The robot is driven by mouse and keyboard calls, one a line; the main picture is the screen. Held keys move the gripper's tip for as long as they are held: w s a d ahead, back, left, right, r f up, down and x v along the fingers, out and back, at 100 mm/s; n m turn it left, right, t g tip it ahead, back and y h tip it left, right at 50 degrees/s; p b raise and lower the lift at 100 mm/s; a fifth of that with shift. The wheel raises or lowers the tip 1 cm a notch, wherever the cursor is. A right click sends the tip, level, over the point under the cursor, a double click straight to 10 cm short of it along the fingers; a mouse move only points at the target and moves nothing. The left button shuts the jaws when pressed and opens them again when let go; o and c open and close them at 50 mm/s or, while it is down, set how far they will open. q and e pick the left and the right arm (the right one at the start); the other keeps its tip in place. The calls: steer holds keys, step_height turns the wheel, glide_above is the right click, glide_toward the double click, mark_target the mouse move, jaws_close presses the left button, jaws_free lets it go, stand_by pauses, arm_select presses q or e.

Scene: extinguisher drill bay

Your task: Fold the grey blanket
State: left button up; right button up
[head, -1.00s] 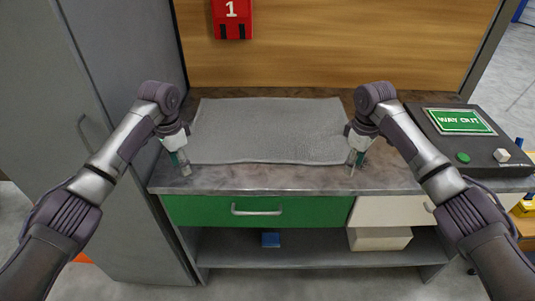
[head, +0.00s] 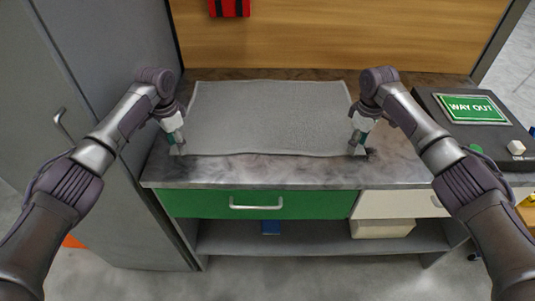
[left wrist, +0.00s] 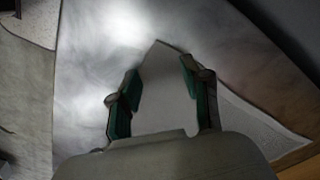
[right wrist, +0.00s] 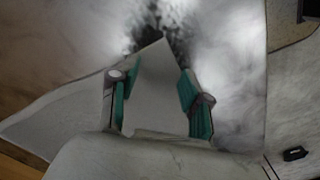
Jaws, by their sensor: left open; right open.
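The grey blanket (head: 268,115) lies flat and spread out on the worktop. My left gripper (head: 177,150) is open at the blanket's near left corner. In the left wrist view that corner (left wrist: 165,85) lies between the two green-padded fingers (left wrist: 158,95). My right gripper (head: 357,148) is open at the near right corner. In the right wrist view this corner (right wrist: 158,85) lies between the open fingers (right wrist: 156,98). I cannot tell whether the fingers touch the cloth.
A grey cabinet (head: 100,90) stands at the left. The worktop's front strip (head: 265,172) is bare, above a green drawer (head: 270,205). A red pouch (head: 229,6) hangs behind.

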arm_select(q)
steer(key=shift+f, duration=0.2)
arm_select(e)
steer(key=shift+f, duration=0.2)
arm_select(q)
steer(key=shift+s+r, duration=0.1)
steer(key=shift+s, duration=0.05)
arm_select(e)
steer(key=shift+s, duration=0.15)
arm_select(q)
steer(key=shift+f+b, duration=0.3)
steer(key=shift+f, duration=0.05)
arm_select(e)
steer(key=shift+f, duration=0.3)
arm_select(q)
steer(key=shift+r, duration=0.1)
steer(key=shift+c, duration=1)
arm_select(e)
steer(key=shift+r, duration=0.15)
steer(key=shift+c, duration=1)
arm_select(q)
jaws_close()
arm_select(e)
jaws_close()
arm_select(q)
steer(key=shift+a, duration=0.1)
steer(key=shift+r, duration=0.1)
arm_select(e)
steer(key=shift+d, duration=0.1)
